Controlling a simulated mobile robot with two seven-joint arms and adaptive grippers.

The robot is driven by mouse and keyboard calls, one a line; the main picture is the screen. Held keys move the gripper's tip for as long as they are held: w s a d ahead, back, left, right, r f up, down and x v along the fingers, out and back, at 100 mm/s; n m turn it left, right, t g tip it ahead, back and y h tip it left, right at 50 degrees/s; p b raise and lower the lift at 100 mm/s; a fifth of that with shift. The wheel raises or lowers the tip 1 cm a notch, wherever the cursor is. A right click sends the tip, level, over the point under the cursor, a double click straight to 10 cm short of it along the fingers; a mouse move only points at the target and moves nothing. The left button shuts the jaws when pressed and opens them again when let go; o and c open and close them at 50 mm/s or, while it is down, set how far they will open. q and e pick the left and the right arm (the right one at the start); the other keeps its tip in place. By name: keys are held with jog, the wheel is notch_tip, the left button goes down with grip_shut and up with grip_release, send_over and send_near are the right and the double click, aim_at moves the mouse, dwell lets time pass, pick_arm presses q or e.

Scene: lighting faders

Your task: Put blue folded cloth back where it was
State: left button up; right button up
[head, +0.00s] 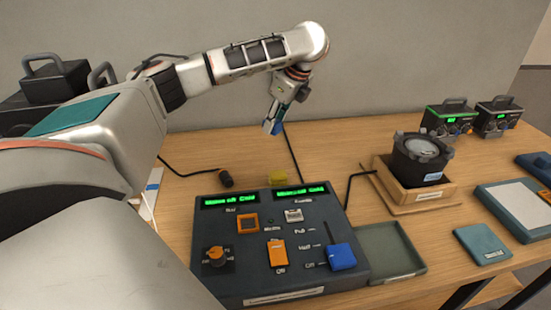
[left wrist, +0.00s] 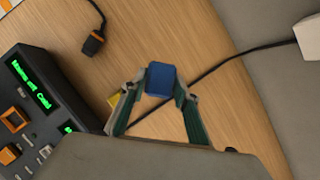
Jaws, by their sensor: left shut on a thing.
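My left gripper (head: 274,124) hangs above the table behind the dark control console, pointing down. It is shut on a small blue block-like thing, which I take to be the blue folded cloth (left wrist: 160,78). In the left wrist view the cloth sits between the two fingertips (left wrist: 158,86), with bare wood and a black cable below it. In the head view only a small bit of blue shows at the fingertips. My right gripper is not in view.
The console (head: 270,284) has green displays, an orange knob, an orange switch and a blue fader cap (head: 342,256). A yellow thing (head: 277,177) lies behind it. A green tray (head: 384,250) is at its right. A black lamp (head: 418,158) stands on a wooden base. Cables cross the table.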

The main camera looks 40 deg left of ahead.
pick_arm(q)
jog(key=b, duration=0.2)
send_over(271, 160)
jog(key=d, duration=0.1)
notch_tip(271, 160, down, 5)
jog(key=shift+w+d, duration=0.1)
jog(key=shift+d, duration=0.05)
jog(key=shift+f+b, duration=0.35)
jog(key=shift+f, duration=0.8)
notch_tip(271, 160, down, 4)
jog(key=shift+r+b, duration=0.1)
jog(key=shift+b, duration=1.1)
jog(key=shift+r, duration=0.15)
jog(key=shift+c, duration=0.5)
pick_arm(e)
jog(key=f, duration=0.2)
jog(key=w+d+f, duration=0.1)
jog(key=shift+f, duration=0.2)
